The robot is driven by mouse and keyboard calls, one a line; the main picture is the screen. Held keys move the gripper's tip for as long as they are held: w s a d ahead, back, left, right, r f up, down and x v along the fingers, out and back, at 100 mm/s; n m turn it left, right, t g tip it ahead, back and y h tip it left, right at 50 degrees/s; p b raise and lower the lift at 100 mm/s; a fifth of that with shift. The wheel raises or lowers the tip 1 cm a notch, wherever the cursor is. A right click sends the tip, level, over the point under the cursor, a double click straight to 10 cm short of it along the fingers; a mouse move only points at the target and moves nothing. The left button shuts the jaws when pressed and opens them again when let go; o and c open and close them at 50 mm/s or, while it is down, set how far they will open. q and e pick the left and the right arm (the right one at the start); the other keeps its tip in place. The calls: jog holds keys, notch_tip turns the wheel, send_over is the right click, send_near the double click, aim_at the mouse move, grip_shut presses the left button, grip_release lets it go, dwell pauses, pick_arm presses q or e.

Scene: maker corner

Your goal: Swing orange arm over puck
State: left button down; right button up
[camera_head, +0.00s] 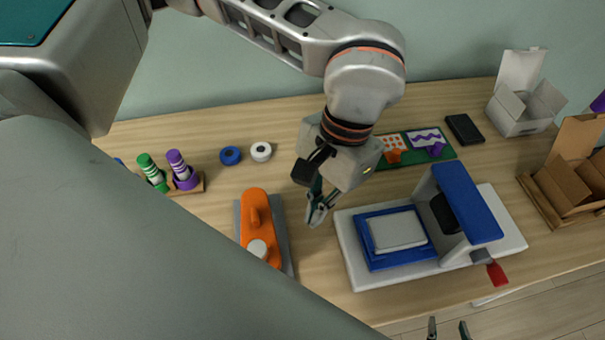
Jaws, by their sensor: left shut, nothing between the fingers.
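An orange arm (254,215) lies lengthwise over a grey base plate (284,250) left of the table's middle, with a raised orange handle on top. A pale round disc (257,248), perhaps the puck, shows at its near end; I cannot tell whether it sits on, in or beside the orange part. My own grey body hides the near end of the base. My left gripper (318,212) points down, shut and empty, to the right of the orange arm and apart from it. My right gripper (448,329) is open at the bottom edge, mostly out of frame.
A blue and white press (467,200) on a pale base stands close right of my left gripper. A blue roll (230,156), a white roll (261,151) and green and purple striped items (177,163) lie behind. Open boxes (526,108) stand far right.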

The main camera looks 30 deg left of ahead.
pick_arm(q)
notch_tip(320, 180, up, 6)
jog(key=d, duration=0.1)
jog(key=shift+w+d+r, duration=0.15)
jog(key=shift+w, duration=0.15)
pick_arm(e)
jog(key=shift+s+d+f, duration=0.15)
jog(key=shift+s+f, duration=0.05)
jog(key=shift+s, duration=0.55)
jog(key=shift+w+r, duration=0.15)
jog(key=shift+w, duration=0.1)
